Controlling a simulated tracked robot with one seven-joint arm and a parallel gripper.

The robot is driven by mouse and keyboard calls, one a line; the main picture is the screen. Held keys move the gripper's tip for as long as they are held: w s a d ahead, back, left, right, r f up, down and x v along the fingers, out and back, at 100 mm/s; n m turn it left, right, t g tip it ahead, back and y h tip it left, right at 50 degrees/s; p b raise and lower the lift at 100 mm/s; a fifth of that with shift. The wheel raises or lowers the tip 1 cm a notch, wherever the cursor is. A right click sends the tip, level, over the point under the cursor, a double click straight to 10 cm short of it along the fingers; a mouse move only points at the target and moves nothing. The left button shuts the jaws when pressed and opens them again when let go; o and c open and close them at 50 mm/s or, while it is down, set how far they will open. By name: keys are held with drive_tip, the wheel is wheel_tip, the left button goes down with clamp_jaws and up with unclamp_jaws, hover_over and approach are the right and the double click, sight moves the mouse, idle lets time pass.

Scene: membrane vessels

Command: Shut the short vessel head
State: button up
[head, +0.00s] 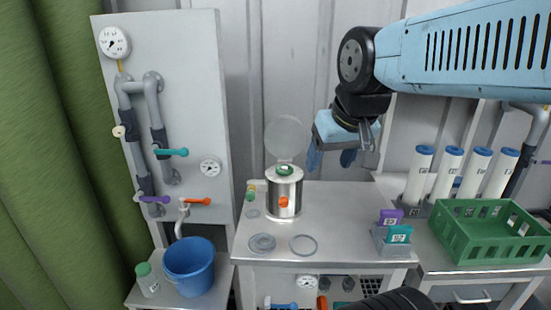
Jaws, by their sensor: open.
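The short vessel (284,192) is a shiny metal cylinder standing upright on the middle steel table. Its head (287,136) is a round grey disc, raised upright behind the vessel's mouth, so the vessel is open. Something green (285,170) shows at the mouth. An orange knob (283,203) is on the vessel's front. My gripper (331,160) is open and empty, fingers pointing down, in the air to the right of the raised head and apart from it.
Flat grey rings (303,244) lie on the table front. Purple (391,217) and teal blocks (399,234) sit in a holder at the right. A green crate (489,231) and white blue-capped tubes (448,172) stand farther right. A blue bucket (190,267) is left, below a piped panel (203,100).

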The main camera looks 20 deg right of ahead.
drive_tip(key=shift+m+g, duration=0.5)
drive_tip(key=shift+g, duration=0.1)
drive_tip(key=w+r, duration=0.1)
drive_tip(key=w, duration=0.2)
drive_tip(key=w+r, duration=0.2)
drive_tip(key=w, duration=0.1)
drive_tip(key=w+r, duration=0.2)
drive_tip(key=shift+w+d, duration=0.4)
drive_tip(key=shift+c, duration=0.4)
drive_tip(key=m+g+y, duration=0.2)
drive_tip(key=m+g, duration=0.1)
hover_over(286, 127)
drive_tip(key=w+d, duration=0.3)
drive_tip(key=d, duration=0.1)
drive_tip(key=x, duration=1.4)
drive_tip(key=shift+s, duration=0.15)
drive_tip(key=shift+c, duration=0.3)
clamp_jaws()
